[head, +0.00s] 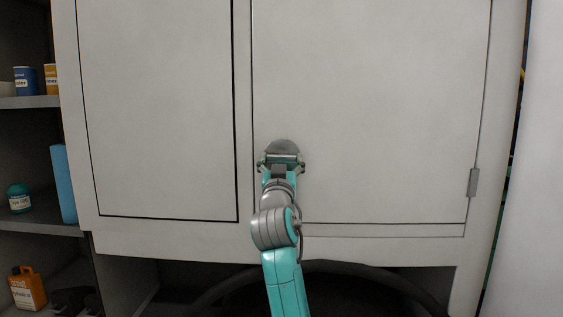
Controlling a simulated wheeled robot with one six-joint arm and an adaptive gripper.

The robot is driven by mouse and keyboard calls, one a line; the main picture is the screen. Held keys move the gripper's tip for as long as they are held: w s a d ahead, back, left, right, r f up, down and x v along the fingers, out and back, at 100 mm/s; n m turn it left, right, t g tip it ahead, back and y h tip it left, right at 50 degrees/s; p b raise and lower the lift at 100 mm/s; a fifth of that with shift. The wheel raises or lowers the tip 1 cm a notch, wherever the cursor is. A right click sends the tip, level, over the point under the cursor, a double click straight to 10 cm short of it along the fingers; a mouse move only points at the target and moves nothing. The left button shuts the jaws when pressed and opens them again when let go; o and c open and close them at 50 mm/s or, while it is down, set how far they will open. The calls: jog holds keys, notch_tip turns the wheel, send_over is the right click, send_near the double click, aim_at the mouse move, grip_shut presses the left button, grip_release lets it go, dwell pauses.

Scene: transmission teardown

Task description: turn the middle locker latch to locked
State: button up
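A round dark grey latch plate (283,146) sits low on the left side of the right-hand locker door (370,110). Only its upper part shows. My gripper (281,160) is directly in front of the plate and covers its lower part. Its linkages stick out to both sides, but the fingertips are hidden behind the gripper body. I cannot tell whether they touch or hold the latch, nor which way any latch handle points.
A second pale door (160,110) is on the left. A metal hinge (473,183) is at the right door's right edge. Shelves (40,229) with bottles and cans stand at far left. A dark hose (345,268) runs below the locker. Both door faces are otherwise clear.

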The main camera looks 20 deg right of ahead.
jog(key=c, duration=0.4)
jog(key=shift+o, duration=0.2)
jog(key=n+y, duration=0.1)
jog(key=n, duration=0.1)
jog(key=n+y, duration=0.1)
jog(key=n, duration=0.2)
jog(key=shift+d+y, duration=0.15)
jog(key=shift+y, duration=0.25)
jog(key=n+y, duration=0.1)
jog(key=n, duration=0.2)
jog(key=n+y, duration=0.2)
jog(key=n, duration=0.1)
jog(key=shift+s+r+n, duration=0.1)
jog(key=shift+n, duration=0.2)
jog(key=n+g+y, duration=0.1)
jog(key=n, duration=0.2)
jog(key=n+y, duration=0.1)
jog(key=n, duration=0.2)
jog(key=shift+d+r+g, duration=0.1)
jog(key=shift+g, duration=0.3)
jog(key=shift+n+g, duration=0.8)
jog(key=shift+n, duration=1.6)
jog(key=shift+y, duration=0.4)
